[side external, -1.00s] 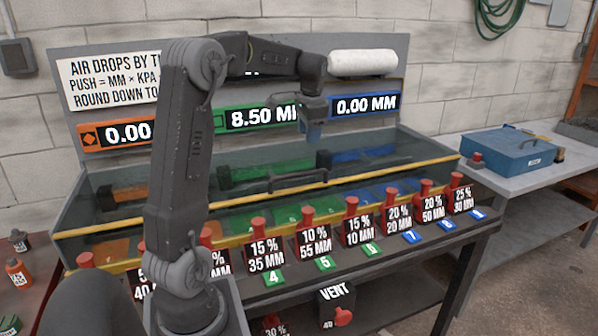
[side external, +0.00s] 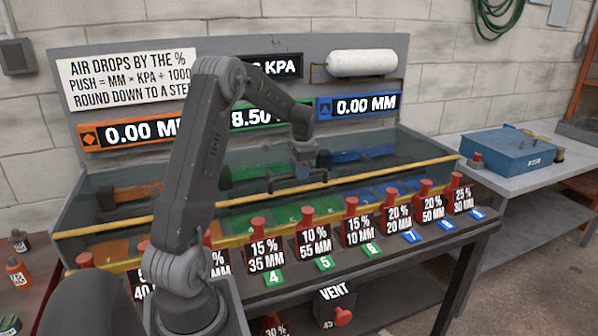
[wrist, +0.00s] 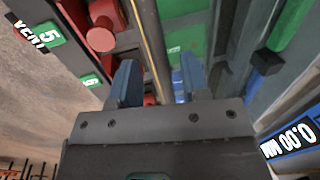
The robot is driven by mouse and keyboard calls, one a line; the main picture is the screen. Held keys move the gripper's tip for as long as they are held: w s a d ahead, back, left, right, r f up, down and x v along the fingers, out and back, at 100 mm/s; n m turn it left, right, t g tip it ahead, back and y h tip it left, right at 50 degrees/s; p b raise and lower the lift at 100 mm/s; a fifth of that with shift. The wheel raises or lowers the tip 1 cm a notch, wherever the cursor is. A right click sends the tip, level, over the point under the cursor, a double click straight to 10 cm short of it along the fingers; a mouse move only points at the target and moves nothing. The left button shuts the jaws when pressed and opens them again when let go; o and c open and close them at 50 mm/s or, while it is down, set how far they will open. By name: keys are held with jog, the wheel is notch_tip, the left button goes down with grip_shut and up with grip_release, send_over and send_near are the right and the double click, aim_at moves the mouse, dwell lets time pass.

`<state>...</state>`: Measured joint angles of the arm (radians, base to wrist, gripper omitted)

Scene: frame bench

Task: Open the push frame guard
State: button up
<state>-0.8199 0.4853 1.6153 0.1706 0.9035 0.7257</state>
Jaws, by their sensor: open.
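The push frame guard is a clear cover with yellow edge rails (side external: 385,178) over the coloured lanes; it lies closed along the bench. Its dark handle (side external: 285,188) is at the middle of the front. In the wrist view my gripper (wrist: 157,80) has a finger on each side of a dark bar with a yellow line (wrist: 152,45). I cannot tell whether the fingers touch it.
Several red plungers (side external: 307,215) with labelled blocks line the front, close below the guard. A display panel (side external: 365,106) and a white tank (side external: 362,63) stand behind. A blue case (side external: 515,150) sits on the right table. The space above the right half of the guard is clear.

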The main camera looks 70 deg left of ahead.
jog(key=shift+f, duration=0.5)
grip_shut()
